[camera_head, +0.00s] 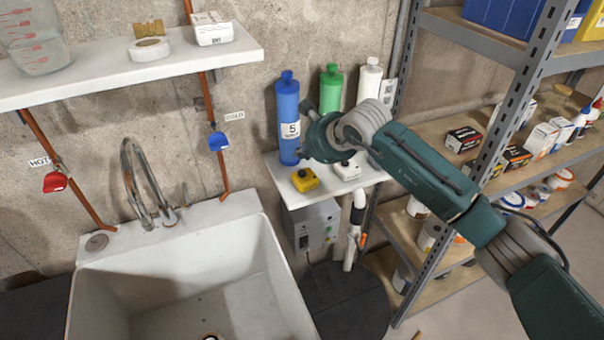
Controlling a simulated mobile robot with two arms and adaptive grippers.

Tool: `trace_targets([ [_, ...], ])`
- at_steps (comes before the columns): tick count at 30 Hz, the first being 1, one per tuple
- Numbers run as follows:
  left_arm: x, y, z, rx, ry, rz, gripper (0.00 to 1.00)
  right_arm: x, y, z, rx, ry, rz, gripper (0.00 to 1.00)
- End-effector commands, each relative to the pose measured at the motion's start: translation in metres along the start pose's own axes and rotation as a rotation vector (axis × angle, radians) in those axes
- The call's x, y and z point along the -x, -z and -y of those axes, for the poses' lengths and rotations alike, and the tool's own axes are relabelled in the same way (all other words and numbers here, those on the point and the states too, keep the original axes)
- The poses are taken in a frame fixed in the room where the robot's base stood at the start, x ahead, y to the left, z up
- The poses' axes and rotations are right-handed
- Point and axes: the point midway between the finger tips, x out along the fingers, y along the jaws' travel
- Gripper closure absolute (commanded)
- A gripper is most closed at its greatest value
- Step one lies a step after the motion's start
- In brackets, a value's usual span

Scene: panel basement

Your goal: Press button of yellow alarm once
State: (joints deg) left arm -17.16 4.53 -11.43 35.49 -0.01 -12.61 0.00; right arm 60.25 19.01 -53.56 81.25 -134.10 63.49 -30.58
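The yellow alarm (305,180), a small box with a dark button on top, sits on the small white shelf (322,192) near its left front edge. A similar white device (347,170) sits just right of it. My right arm comes in from the right, and my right gripper (313,137) is above and slightly right of the yellow alarm, apart from it in the picture. Its fingers are dark and partly hidden by the wrist, so their opening is unclear. My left gripper is not in view.
Blue (286,115), green (331,88) and white (369,80) bottles stand at the back of the shelf. A grey control box (311,228) hangs below. A white sink (190,285) is at left; a stocked metal rack (497,125) is at right.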

Motion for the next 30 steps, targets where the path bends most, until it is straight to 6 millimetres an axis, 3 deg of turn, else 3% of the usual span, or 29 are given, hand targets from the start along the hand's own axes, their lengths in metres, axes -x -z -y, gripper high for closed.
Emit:
trace_targets([
  [3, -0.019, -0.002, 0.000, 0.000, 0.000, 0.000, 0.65, -0.016, 0.011, -0.011, 0.001, 0.001, 0.001, 1.00],
  [7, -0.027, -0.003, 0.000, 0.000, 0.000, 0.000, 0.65, -0.022, 0.016, -0.015, 0.000, 0.002, 0.001, 1.00],
  [30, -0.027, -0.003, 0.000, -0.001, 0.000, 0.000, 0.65, -0.022, 0.016, -0.016, 0.001, 0.001, 0.001, 1.00],
])
